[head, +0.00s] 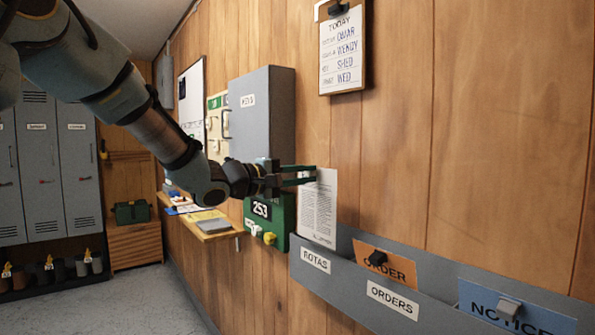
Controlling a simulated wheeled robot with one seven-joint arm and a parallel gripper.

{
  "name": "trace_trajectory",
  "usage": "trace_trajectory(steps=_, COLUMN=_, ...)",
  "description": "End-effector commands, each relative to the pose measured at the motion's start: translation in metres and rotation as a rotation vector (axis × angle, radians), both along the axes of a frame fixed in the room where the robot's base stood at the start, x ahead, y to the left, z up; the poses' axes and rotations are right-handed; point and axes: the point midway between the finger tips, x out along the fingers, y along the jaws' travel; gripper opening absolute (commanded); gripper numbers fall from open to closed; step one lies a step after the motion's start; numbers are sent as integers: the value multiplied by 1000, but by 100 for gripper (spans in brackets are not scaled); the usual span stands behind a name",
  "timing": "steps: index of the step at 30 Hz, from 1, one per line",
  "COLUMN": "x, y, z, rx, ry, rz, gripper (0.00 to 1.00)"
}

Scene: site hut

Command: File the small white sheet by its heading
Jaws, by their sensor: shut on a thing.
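My gripper (296,176) is shut on the upper left part of a small white sheet (319,212). The sheet hangs upright with lines of small print; its heading is too small to read and partly behind the fingers. Its lower edge meets the top edge of the grey wall rack (345,282) at the pocket labelled ROTAS (315,260). I cannot tell whether the edge is inside the pocket or just above it. The pocket labelled ORDERS (392,299) is to its right. Further right, a blue card (515,309) reads "NOTICE", its end cut off.
An orange card (385,264) with a black clip stands in the rack. A clipboard (342,50) headed TODAY hangs above. A grey key cabinet (262,112), a green box marked 253 (270,220) and a wooden shelf (207,225) are on the wall to the left.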

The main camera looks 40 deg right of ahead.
Motion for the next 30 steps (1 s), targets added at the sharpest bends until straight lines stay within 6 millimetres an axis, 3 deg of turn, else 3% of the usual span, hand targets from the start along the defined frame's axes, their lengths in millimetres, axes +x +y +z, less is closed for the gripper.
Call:
trace_trajectory(steps=15, x=-4, y=-45, z=-2, rx=1, ry=2, rz=-2, gripper=0)
trace_trajectory(steps=30, x=-3, y=-48, z=-5, rx=-1, ry=-1, rz=-1, gripper=0)
